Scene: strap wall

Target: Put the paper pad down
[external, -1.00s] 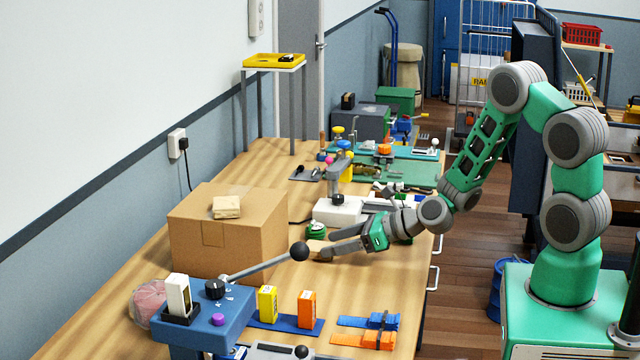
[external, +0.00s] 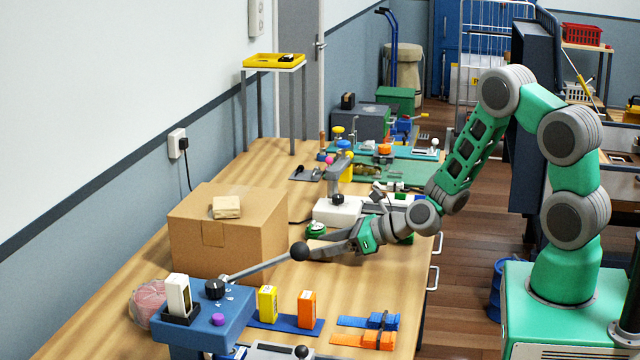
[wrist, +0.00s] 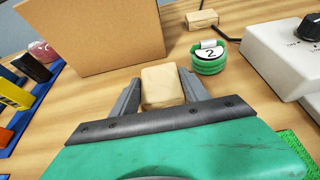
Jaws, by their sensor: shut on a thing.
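My gripper (external: 316,245) is low over the wooden bench, in front of the cardboard box. In the wrist view its two fingers (wrist: 160,84) are shut on a pale tan block, which I take as the paper pad (wrist: 163,88). The pad is held between the fingers, near the bench top; whether it touches the bench I cannot tell.
The cardboard box (external: 215,240) carries another tan block (external: 226,207). A green roll marked 2 (wrist: 208,57) and a white device (wrist: 287,45) stand close to the right in the wrist view. A black-knobbed lever (external: 262,267) reaches close to my fingers.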

